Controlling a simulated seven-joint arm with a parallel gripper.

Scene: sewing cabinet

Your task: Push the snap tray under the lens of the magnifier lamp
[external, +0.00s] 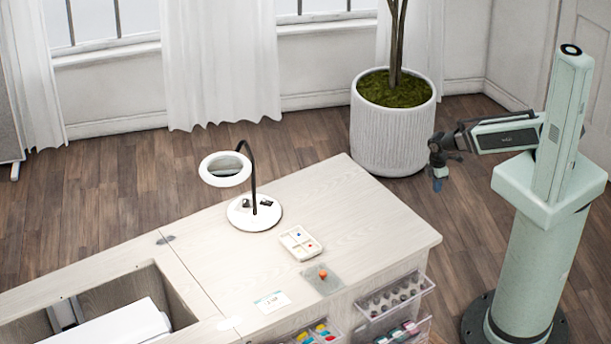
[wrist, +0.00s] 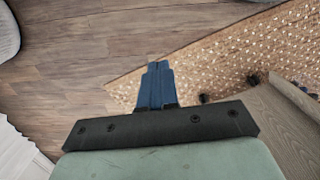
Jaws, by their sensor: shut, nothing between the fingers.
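The snap tray (external: 300,244) is a small cream tray with compartments and a few small coloured pieces. It lies on the pale wooden cabinet top (external: 353,205), to the right of and nearer the camera than the lamp base. The magnifier lamp (external: 254,213) has a round white base, a black gooseneck and a white ring lens (external: 225,169) raised above the cabinet's far left side. Small dark items lie on its base. My gripper (external: 437,184) is off the cabinet's right side, well away from the tray. Its blue fingers (wrist: 155,84) are shut and empty in the wrist view.
A grey-green mat with an orange item (external: 323,276) and a white card (external: 272,301) lie nearer the camera than the tray. Open clear drawers (external: 396,296) jut from the cabinet's front. A large planter (external: 392,132) stands behind. The wrist view shows floor and a woven rug (wrist: 225,60).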

